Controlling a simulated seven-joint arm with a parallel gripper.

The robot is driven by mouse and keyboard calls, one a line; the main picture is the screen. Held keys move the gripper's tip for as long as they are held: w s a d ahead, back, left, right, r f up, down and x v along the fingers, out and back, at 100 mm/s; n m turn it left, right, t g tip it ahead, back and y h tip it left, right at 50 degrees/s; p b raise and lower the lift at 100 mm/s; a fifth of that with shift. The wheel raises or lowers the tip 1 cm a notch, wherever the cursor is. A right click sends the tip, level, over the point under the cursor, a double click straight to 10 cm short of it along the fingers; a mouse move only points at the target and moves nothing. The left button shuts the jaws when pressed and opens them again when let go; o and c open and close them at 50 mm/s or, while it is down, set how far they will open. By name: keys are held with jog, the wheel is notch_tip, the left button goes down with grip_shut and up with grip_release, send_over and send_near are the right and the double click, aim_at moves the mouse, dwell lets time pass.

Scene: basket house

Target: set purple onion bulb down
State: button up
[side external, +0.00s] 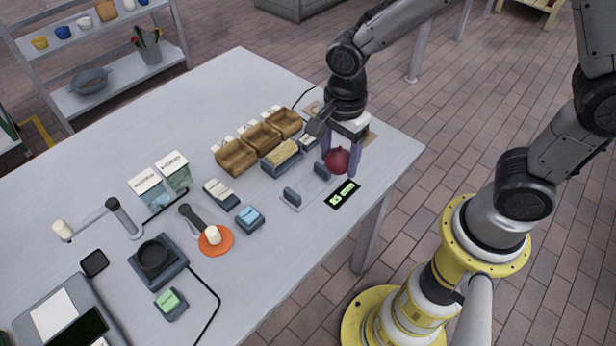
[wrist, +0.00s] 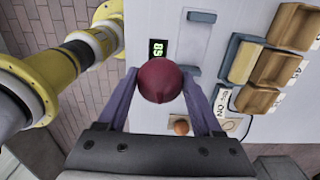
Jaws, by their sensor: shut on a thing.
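The purple onion bulb (side external: 337,161) is a round, dark red-purple ball. It is held between the purple fingers of my gripper (side external: 340,158), above the right end of the table. In the wrist view the onion (wrist: 159,80) sits between the two fingertips of my gripper (wrist: 160,85), which press on its sides. I cannot tell the exact gap between the onion and the tabletop. A small brownish round thing (wrist: 181,127) lies on a tan patch on the table below.
A black display with green digits (side external: 342,195) lies near the table's front edge, beside a pale plate with dark upright blocks (side external: 292,194). Wooden bins (side external: 262,137) stand to the left of my gripper. An orange disc (side external: 216,240) and small boxes stand further left. Bare table (side external: 390,150) shows at the right.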

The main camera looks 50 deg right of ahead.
send_over(308, 188)
jog(key=f, duration=0.6)
jog(key=shift+s, duration=0.2)
jog(key=shift+w+f, duration=0.2)
jog(key=shift+f, duration=1.65)
jog(key=shift+f, duration=0.15)
jog(key=o, duration=1.4)
